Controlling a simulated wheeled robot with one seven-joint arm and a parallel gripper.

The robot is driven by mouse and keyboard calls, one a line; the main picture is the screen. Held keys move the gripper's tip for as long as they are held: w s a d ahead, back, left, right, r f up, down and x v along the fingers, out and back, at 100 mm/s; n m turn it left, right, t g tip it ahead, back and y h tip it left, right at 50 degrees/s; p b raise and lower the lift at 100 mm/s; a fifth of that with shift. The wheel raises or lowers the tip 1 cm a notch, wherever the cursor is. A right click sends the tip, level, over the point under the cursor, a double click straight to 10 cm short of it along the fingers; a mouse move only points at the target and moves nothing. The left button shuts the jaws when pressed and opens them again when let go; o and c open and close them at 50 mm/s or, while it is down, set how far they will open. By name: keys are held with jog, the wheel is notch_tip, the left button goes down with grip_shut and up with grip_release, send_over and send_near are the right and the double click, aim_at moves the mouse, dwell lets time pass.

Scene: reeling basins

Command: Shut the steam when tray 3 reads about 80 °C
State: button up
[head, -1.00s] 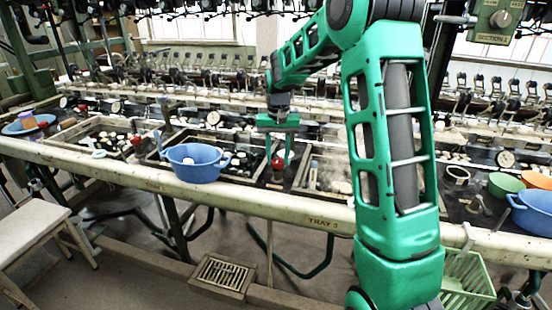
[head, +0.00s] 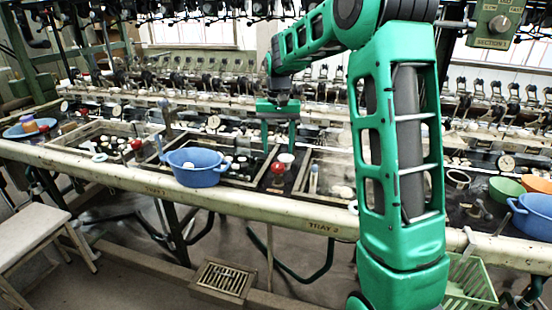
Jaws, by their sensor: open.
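My gripper (head: 279,148) is open and empty, fingers pointing down, in the head view. It is above a red knob (head: 278,168) on the dark strip at the left side of tray 3's basin, with a gap between fingertips and knob. The label "TRAY 3" (head: 323,228) is on the pale front rail. Tray 3's basin (head: 304,177) has a wooden rim and is partly hidden by my arm; pale haze shows in it. A round white-topped thing stands just behind the red knob. I cannot read any temperature.
A blue tub (head: 195,167) sits on the front edge left of tray 3. Another red knob (head: 136,144) is farther left. A blue basin (head: 533,214), a green bowl (head: 506,188) and a green crate (head: 470,281) are at right. A stool (head: 35,222) stands front left.

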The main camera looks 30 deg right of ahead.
aim_at(278, 164)
jog(key=shift+r, duration=2.4)
